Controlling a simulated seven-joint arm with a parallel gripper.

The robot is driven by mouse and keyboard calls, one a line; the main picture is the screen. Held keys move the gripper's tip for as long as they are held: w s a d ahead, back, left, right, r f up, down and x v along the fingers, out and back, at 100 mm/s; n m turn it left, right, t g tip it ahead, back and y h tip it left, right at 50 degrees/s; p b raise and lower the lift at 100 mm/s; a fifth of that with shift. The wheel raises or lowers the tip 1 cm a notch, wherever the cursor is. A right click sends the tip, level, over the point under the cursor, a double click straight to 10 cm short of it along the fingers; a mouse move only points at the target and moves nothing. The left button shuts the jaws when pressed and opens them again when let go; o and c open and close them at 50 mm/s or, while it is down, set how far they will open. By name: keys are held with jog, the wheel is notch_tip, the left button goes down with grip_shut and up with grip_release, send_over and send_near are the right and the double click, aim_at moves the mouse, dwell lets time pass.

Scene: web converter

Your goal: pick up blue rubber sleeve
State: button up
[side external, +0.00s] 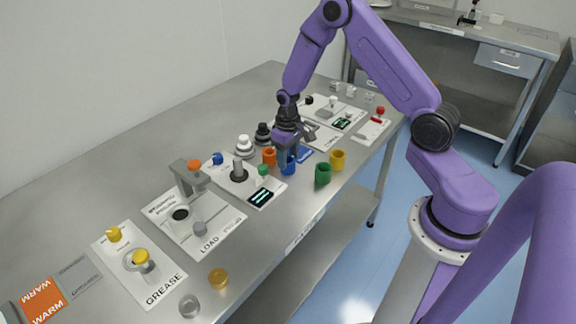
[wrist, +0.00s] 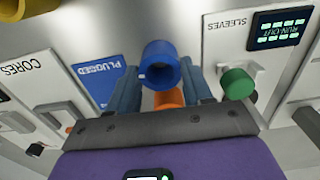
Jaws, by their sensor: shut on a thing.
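The blue rubber sleeve (side external: 288,168) is a short hollow tube held at the tips of my gripper (side external: 287,158). In the wrist view the sleeve (wrist: 160,62) sits between the two fingers of my gripper (wrist: 162,76), its open end showing. My gripper is shut on it from both sides and points down at the table. I cannot tell whether the sleeve touches the table. An orange sleeve (side external: 269,156) stands just left of it, and shows partly hidden behind it in the wrist view (wrist: 168,98).
A green sleeve (side external: 323,174) and a yellow sleeve (side external: 337,160) stand to the right. A blue PLUGGED card (wrist: 98,77) lies close by. The sleeves board with a green knob (side external: 263,171) and dark display (side external: 260,197) is at left. The table's front edge is near.

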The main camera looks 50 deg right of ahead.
jog(key=shift+r, duration=2.85)
